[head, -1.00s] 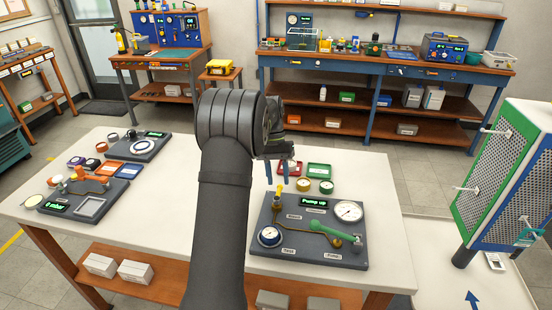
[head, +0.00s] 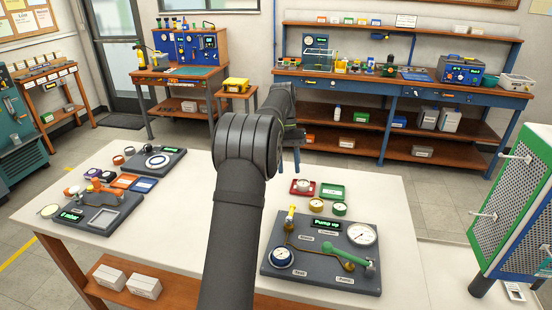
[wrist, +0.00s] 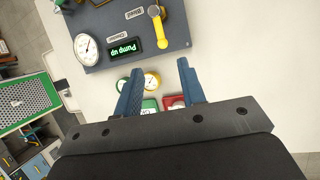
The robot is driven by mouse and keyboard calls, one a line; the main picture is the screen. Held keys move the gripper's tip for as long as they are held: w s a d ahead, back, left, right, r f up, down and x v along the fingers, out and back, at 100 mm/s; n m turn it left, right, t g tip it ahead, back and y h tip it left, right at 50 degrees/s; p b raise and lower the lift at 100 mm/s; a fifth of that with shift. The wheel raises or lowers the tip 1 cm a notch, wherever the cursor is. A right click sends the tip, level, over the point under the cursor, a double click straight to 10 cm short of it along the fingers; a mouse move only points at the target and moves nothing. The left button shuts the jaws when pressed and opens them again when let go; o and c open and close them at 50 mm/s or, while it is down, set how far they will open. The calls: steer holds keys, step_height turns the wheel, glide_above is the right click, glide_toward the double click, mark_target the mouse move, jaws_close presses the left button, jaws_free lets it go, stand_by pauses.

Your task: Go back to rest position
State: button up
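My gripper (head: 289,166) is up in the air over the far part of the white table (head: 390,215), partly hidden behind my own wrist. In the wrist view my gripper (wrist: 160,82) shows two blue fingers apart with nothing held between them. A dark regulator board (head: 318,270) lies on the table in front and to the right of my arm.
A red tray (head: 303,187), a green tray (head: 332,191) and two small round gauges (head: 317,206) sit behind the board. Another board (head: 95,208) with parts stands at the left. A pegboard stand (head: 520,210) is at the right. The table between is clear.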

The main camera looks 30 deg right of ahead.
mark_target(291, 208)
steer(key=x, duration=1.2)
stand_by(0.4)
steer(key=v, duration=1.2)
steer(key=x, duration=1.2)
steer(key=shift+a+f, duration=0.1)
steer(key=shift+w+a+n+h, duration=0.2)
steer(key=shift+n+h, duration=0.1)
steer(key=shift+n, duration=0.35)
steer(key=shift+w+a+n+h, duration=0.1)
steer(key=shift+a+n+h, duration=0.15)
steer(key=shift+n, duration=0.4)
